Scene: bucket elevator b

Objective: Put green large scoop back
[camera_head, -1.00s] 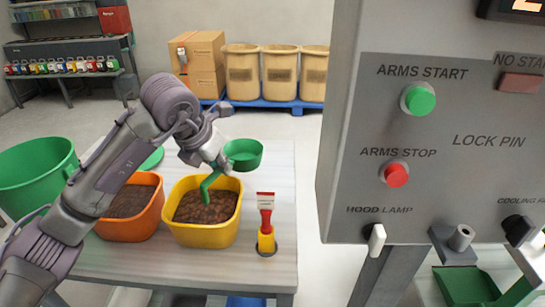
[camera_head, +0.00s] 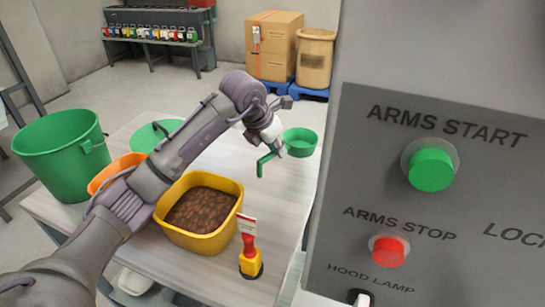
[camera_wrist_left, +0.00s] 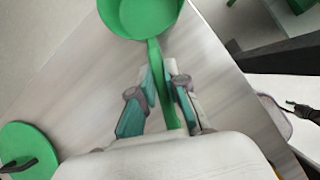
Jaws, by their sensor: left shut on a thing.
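The green large scoop (camera_head: 300,142) is in my left gripper (camera_head: 270,146), above the far right part of the table. Its round cup points away to the right and its bent handle hangs below the fingers. In the left wrist view the gripper (camera_wrist_left: 162,90) is shut on the scoop's handle, with the cup (camera_wrist_left: 145,15) beyond the fingertips. My right gripper is not in view.
A yellow bin of brown beans (camera_head: 205,238), a partly hidden orange bin (camera_head: 103,178), a green bucket (camera_head: 62,165) and a green round lid (camera_head: 155,134) are on or by the table (camera_head: 276,222). The control panel (camera_head: 400,120) blocks the right.

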